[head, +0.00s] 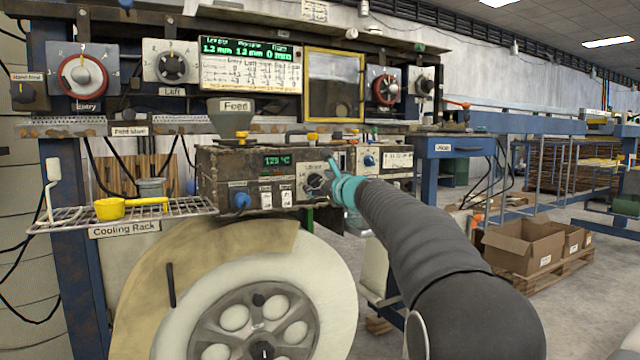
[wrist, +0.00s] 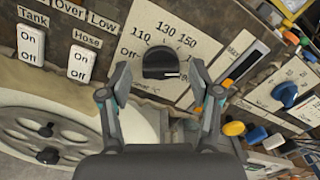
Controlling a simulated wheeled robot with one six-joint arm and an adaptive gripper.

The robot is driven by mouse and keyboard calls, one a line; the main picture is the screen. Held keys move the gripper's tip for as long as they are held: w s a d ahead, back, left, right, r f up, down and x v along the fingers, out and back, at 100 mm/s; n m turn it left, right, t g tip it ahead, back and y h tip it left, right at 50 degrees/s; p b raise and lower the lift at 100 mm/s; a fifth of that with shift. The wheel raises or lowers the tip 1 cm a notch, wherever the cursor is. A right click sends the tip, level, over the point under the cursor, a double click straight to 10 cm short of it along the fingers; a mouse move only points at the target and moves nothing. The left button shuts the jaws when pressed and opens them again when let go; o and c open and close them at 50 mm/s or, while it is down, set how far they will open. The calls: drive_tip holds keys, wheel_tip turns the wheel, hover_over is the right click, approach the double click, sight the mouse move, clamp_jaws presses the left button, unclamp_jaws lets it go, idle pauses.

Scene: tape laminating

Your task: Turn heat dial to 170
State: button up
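The heat dial (wrist: 160,63) is a black knob on a white plate marked Off, 110, 130 and 150 in the wrist view; further marks on its right are hidden or unreadable. My gripper (wrist: 160,72) is open, with one finger on each side of the dial and visible gaps between. In the head view the dial (head: 316,181) is partly covered by my gripper (head: 331,178). A green temperature display (head: 277,160) on the same box reads about 129 °C.
Tank and hose switches (wrist: 31,43) sit left of the dial in the wrist view. A blue knob (wrist: 286,94) and yellow knob (wrist: 234,128) are to the right. The cooling rack (head: 70,221) and large roll (head: 330,262) stand close by in the head view.

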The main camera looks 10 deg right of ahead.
drive_tip(key=v, duration=1.2)
drive_tip(key=shift+r, duration=0.1)
